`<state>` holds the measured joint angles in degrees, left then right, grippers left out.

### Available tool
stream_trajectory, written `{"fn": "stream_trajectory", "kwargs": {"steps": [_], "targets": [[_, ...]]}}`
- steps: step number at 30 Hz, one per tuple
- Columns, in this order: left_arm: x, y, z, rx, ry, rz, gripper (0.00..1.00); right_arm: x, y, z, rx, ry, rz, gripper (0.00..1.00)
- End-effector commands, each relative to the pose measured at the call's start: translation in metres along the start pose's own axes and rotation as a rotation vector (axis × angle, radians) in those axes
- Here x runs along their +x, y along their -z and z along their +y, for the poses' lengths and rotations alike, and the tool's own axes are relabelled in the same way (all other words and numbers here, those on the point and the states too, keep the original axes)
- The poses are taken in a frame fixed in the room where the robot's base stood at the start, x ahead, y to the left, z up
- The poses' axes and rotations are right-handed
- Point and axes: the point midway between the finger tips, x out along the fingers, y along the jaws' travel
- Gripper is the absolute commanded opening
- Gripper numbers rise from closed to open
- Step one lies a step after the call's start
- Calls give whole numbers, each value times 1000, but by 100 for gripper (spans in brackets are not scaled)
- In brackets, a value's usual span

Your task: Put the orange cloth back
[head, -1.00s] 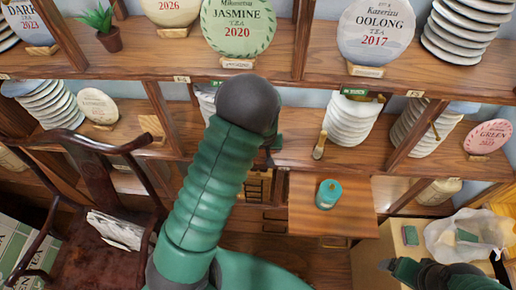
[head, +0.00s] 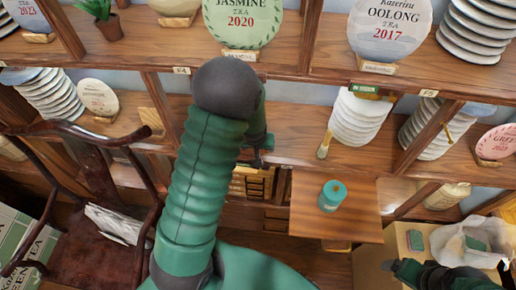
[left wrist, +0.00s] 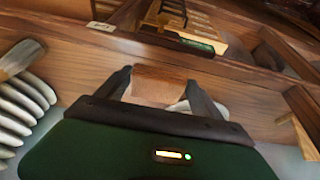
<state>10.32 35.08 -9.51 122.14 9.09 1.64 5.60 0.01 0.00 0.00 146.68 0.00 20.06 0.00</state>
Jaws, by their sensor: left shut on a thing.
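My left arm rises through the middle of the head view, and its gripper (head: 257,160) shows partly behind the forearm, in front of the shelves. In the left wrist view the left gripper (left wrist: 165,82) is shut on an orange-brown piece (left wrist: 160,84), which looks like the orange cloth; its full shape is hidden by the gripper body. I see no other orange cloth. My right gripper (head: 392,266) is at the bottom right of the head view, near the cardboard box; whether its jaws are open is unclear.
A teal canister (head: 332,196) stands on a small wooden table (head: 306,215). Shelves hold stacked pale tea cakes (head: 357,118). A dark wooden chair (head: 95,255) with papers stands at the left. A cardboard box (head: 402,236) bears a white-lined container (head: 455,245) at the lower right.

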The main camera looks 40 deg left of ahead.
Motion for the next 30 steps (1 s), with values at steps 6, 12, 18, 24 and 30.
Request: {"fn": "stream_trajectory", "kwargs": {"steps": [6, 12, 18, 24, 30], "targets": [[20, 24, -3, 0, -1, 0, 44, 11, -2, 0, 0, 0, 0, 88], [49, 11, -3, 1, 0, 0, 44, 37, -9, 0, 0, 0, 0, 88], [46, 13, -3, 0, -1, -1, 44, 32, -8, 0, 0, 0, 0, 88], [48, 12, -3, 0, -1, 0, 88, 34, -8, 0, 0, 0, 0, 88], [47, 12, -3, 0, -1, 0, 98, 34, -8, 0, 0, 0, 0, 88]]}}
